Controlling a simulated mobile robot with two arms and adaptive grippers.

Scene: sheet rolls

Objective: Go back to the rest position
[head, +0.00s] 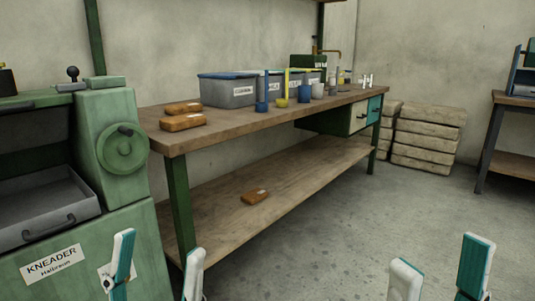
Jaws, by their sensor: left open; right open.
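My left gripper (157,270) shows at the bottom left of the head view, in front of the green kneader and the workbench. Its two white and teal fingers stand upright and apart, with nothing between them. My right gripper (440,272) shows at the bottom right, over the bare floor. Its fingers are also apart and empty. Both grippers touch nothing that I can see. The lower parts of both grippers are cut off by the picture edge.
A green kneader (122,205) stands at the left. A wooden workbench (225,118) carries orange-brown blocks (183,122), grey bins (229,92) and several cups. Another block (254,197) lies on its lower shelf (290,187). Stacked sacks (425,140) stand at the back. The floor (375,225) is clear.

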